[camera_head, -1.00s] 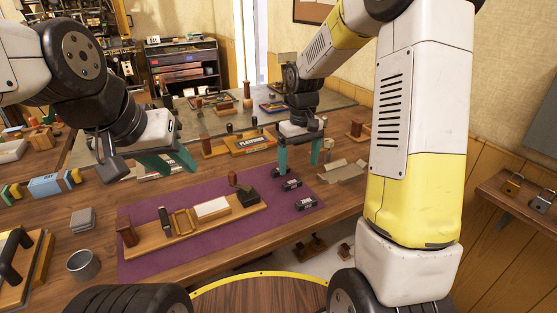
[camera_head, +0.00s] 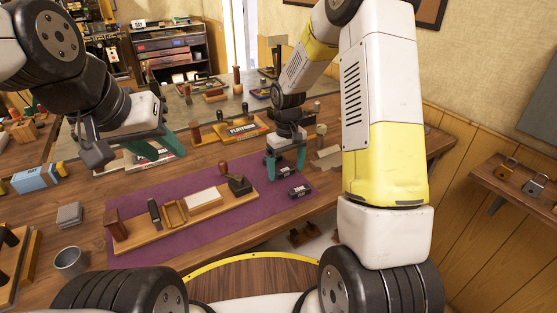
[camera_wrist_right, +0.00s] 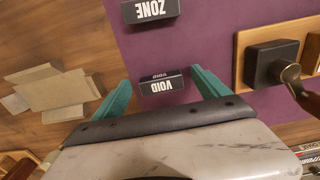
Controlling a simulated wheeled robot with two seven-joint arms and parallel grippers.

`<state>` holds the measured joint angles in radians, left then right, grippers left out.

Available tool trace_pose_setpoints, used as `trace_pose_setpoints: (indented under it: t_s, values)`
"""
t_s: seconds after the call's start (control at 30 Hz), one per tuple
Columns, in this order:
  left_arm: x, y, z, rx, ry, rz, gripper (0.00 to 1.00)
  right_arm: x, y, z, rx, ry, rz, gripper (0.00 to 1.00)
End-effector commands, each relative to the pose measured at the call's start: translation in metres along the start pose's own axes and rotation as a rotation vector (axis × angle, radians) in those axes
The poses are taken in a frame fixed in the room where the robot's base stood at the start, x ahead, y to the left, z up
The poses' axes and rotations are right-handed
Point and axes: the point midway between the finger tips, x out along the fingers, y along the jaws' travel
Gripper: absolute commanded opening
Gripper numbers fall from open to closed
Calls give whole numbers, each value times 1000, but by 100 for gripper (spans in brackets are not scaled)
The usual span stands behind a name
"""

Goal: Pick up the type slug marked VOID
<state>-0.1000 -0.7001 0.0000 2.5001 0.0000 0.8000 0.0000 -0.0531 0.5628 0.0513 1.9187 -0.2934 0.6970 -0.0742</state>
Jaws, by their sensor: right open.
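The VOID slug (camera_wrist_right: 162,84) is a small dark block with a white label, lying on the purple mat (camera_wrist_right: 205,35). In the right wrist view it sits between the two green fingers of my right gripper (camera_wrist_right: 161,79), with gaps on both sides. In the head view my right gripper (camera_head: 286,166) points down over the mat's right part, open and empty. The ZONE slug (camera_wrist_right: 155,10) lies nearer to my base and also shows in the head view (camera_head: 300,192). My left gripper (camera_head: 157,149) is open and empty above the table's left part.
A wooden tray (camera_head: 215,215) with a stamp and wooden pieces lies left of the slugs. The PLATFORM block (camera_head: 242,129) stands behind. Pale flat pieces (camera_wrist_right: 50,92) lie beside the mat. A metal cup (camera_head: 70,261) and grey stack (camera_head: 69,214) stand at the left.

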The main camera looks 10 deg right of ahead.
Motion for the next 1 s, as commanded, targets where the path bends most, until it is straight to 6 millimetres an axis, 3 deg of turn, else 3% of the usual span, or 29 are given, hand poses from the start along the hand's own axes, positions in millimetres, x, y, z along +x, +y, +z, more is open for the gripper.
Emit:
trace_pose_setpoints:
  t_s: [0.07, 0.5, 0.8, 1.0]
  values:
    - [0, 0, 0, 0, 0, 0, 36, 0, 0, 0, 0, 0, 0, 85]
    - [0, 0, 0, 0, 0, 0, 36, -1, 0, 0, 0, 0, 0, 1]
    - [0, 0, 0, 0, 0, 0, 36, -3, 0, 0, 0, 2, 1, 0]
    - [0, 0, 0, 0, 0, 0, 36, -18, 0, -1, 0, 3, 1, 0]
